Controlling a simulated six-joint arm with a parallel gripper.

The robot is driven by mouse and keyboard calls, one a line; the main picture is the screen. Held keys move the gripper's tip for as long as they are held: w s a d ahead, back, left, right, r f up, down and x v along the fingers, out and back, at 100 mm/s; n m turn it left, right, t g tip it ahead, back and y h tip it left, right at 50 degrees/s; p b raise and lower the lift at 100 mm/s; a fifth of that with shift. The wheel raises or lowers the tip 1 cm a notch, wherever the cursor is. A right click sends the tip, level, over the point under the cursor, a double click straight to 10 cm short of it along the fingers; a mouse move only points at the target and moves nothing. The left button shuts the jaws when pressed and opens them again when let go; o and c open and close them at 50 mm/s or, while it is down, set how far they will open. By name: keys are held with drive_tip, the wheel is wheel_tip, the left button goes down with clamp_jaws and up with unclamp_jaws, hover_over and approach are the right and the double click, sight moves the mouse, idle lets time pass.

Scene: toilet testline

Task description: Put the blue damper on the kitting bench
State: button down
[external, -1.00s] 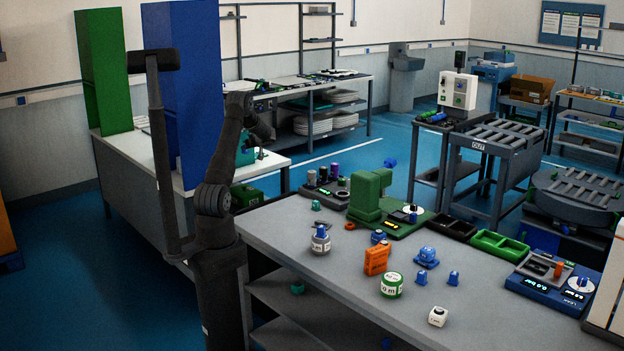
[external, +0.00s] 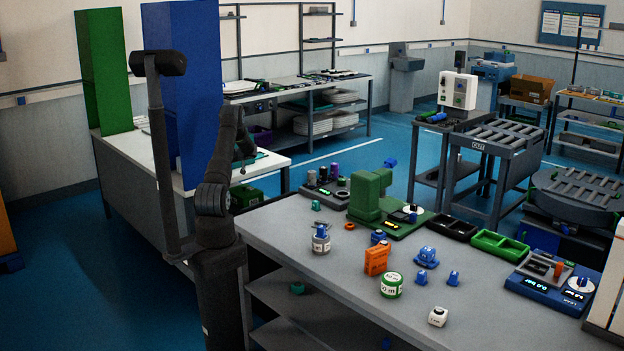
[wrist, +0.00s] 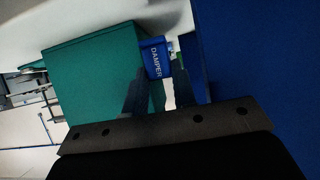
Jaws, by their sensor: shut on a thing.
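A blue damper (wrist: 154,58), marked "DAMPER", sits between the two fingers of my gripper (wrist: 157,82) in the wrist view. My gripper is shut on it. In the external view my arm's end (external: 244,152) hangs over the right end of a white-topped bench (external: 268,164), beside a tall blue block (external: 190,90). The damper cannot be made out in the external view. No label shows which bench is the kitting bench.
The blue block stands close on the right in the wrist view (wrist: 250,60). A teal box (wrist: 95,85) lies just beyond the fingers. A tall green block (external: 103,70) stands farther left. The grey bench (external: 290,225) in front carries several loose parts.

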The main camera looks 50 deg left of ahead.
drive_tip(key=shift+a+f, duration=0.15)
drive_tip(key=shift+f, duration=1.9)
drive_tip(key=shift+f, duration=0.2)
drive_tip(key=c, duration=1.5)
unclamp_jaws()
drive_tip(key=shift+o, duration=0.2)
drive_tip(key=shift+r, duration=0.2)
drive_tip(key=v, duration=1.2)
drive_tip(key=shift+a, duration=0.1)
